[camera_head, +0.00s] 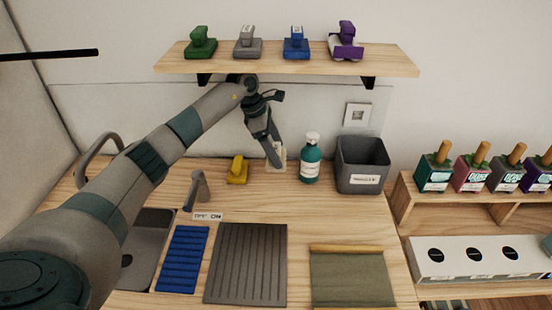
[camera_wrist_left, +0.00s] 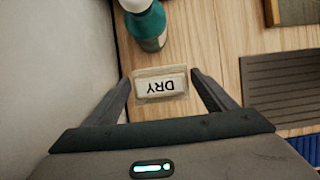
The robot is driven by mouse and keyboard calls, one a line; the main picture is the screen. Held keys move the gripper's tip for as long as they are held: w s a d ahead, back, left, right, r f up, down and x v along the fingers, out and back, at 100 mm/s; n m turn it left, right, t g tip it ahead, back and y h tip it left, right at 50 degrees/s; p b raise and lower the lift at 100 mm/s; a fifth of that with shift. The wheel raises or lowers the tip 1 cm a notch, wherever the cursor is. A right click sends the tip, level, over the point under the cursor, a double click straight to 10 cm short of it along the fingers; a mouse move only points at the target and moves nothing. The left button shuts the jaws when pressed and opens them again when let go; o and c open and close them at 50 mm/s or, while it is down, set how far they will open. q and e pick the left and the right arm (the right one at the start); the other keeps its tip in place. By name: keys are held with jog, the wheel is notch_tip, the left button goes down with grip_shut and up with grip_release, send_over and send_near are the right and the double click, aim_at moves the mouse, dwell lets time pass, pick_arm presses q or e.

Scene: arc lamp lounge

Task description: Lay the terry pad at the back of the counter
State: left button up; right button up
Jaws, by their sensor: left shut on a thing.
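A cream block with a white label reading DRY shows between my left fingers in the left wrist view (camera_wrist_left: 160,86); I take it to be the terry pad (camera_head: 281,157). My left gripper (camera_head: 275,160) is shut on it, with a finger on either side. The pad is at the back of the wooden counter (camera_head: 340,222), near the wall, between a yellow pad and a teal bottle. I cannot tell whether it rests on the counter or hangs just above it. The fingers hide part of it in the head view. My right gripper is not in view.
The teal bottle (camera_head: 310,163) stands close right of the pad, then a grey bin (camera_head: 361,165). Mats lie in front; the counter between is clear.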

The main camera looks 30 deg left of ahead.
pick_arm(q)
jog(key=shift+w+a+f, duration=0.1)
jog(key=shift+w+f, duration=0.15)
jog(key=shift+w, duration=0.05)
jog(key=shift+w+a+f+b, duration=0.1)
jog(key=shift+f+b, duration=0.25)
jog(key=shift+f, duration=0.4)
jog(key=shift+s, duration=0.25)
jog(key=shift+w+f, duration=0.15)
jog(key=shift+f+b, duration=0.35)
jog(key=shift+f, duration=0.2)
notch_tip(320, 180, down, 3)
jog(key=shift+f+b, duration=0.15)
jog(key=shift+b, duration=0.45)
jog(key=shift+w+f, duration=0.2)
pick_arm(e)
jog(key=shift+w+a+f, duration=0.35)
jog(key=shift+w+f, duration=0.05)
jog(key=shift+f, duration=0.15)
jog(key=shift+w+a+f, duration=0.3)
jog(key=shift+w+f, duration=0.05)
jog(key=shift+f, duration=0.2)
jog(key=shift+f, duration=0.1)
